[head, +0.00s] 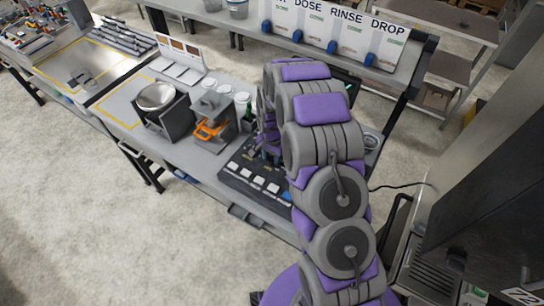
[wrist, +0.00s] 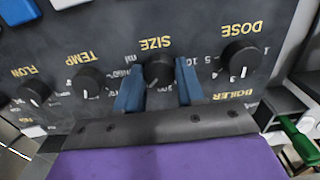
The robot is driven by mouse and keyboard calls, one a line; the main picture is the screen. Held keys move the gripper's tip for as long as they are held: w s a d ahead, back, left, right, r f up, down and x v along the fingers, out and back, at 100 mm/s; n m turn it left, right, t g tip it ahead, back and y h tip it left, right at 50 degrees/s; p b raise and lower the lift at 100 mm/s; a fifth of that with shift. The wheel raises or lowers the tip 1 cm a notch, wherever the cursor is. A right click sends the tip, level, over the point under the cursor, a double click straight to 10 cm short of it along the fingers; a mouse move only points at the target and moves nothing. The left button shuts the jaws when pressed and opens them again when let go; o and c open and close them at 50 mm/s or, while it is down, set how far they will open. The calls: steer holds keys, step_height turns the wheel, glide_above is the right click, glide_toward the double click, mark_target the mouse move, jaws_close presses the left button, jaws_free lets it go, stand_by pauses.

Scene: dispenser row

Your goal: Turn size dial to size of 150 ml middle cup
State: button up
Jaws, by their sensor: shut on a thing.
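The size dial (wrist: 158,70) is a black round knob under the upside-down yellow word SIZE in the wrist view. My gripper (wrist: 160,66) has its two blue fingers on either side of it, shut on it. The numbers around the dial are small and partly covered by the fingers, so I cannot read which size its mark points at. In the head view, my arm hides the dial and gripper. White cups (head: 225,91) stand in a row on the bench behind the orange-handled device; I cannot read any volume on them.
Beside the size dial are the temp dial (wrist: 88,82), the dose dial (wrist: 240,58) and the flow dial (wrist: 34,92). A green handle (wrist: 301,142) is at the lower right. In the head view, a dark button panel (head: 255,180) lies at the bench's front edge.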

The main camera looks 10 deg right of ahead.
mark_target(272, 159)
steer(key=c, duration=0.4)
steer(key=shift+w+r, duration=0.1)
steer(key=shift+w, duration=0.1)
stand_by(1.3)
steer(key=o, duration=1)
steer(key=shift+s, duration=0.1)
step_height(272, 159, up, 17)
steer(key=shift+a+r, duration=0.1)
